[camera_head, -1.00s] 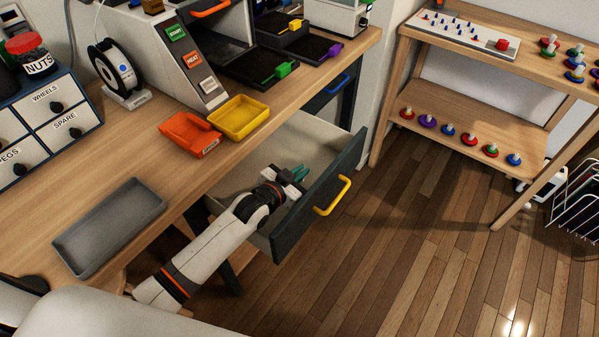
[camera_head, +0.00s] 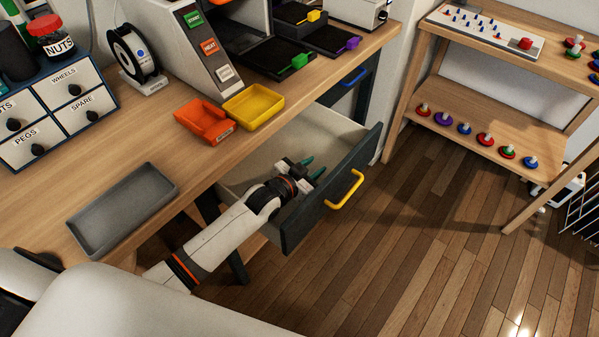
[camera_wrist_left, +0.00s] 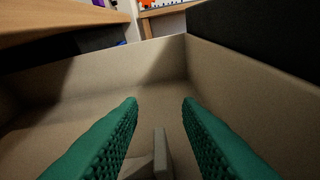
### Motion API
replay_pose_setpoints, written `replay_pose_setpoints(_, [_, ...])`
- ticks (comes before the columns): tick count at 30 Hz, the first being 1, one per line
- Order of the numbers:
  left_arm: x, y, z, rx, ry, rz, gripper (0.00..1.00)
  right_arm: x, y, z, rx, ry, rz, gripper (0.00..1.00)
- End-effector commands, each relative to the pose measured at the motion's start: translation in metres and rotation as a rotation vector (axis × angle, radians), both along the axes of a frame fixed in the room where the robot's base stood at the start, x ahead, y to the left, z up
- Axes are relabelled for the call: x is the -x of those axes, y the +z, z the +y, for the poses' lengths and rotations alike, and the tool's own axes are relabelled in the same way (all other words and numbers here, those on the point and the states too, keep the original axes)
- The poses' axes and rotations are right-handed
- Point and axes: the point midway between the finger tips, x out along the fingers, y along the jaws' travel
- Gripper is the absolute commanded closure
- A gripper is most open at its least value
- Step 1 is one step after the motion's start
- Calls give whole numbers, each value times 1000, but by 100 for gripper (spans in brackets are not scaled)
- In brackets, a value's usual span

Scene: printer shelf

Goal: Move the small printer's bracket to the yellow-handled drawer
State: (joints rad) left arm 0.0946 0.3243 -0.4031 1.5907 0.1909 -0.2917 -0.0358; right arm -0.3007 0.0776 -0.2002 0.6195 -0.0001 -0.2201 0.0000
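The yellow-handled drawer (camera_head: 345,165) is pulled open under the bench, with its yellow handle (camera_head: 345,190) on the front. My left gripper (camera_head: 313,167) is inside the drawer, with its green fingers spread apart. In the left wrist view the open fingers (camera_wrist_left: 160,103) point along the drawer interior. A small beige angled piece, likely the bracket (camera_wrist_left: 161,152), shows low between the fingers with a gap on each side. It seems to rest on the drawer floor. The bracket cannot be made out in the head view. My right gripper is not in view.
On the bench are a grey tray (camera_head: 123,211), an orange tray (camera_head: 207,122), a yellow tray (camera_head: 252,107) and a printer (camera_head: 190,50). A blue-handled drawer (camera_head: 352,78) is beyond. Drawer walls surround my gripper closely.

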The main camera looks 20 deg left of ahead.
Motion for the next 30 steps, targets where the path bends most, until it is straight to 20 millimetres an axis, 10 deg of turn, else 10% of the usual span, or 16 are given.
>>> replay_pose_setpoints(16, [93, 38, 34, 1, 1, -5, 69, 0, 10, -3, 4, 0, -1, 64])
replay_pose_setpoints(30, [106, 45, 39, 2, 1, -9, 69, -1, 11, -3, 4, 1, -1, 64])
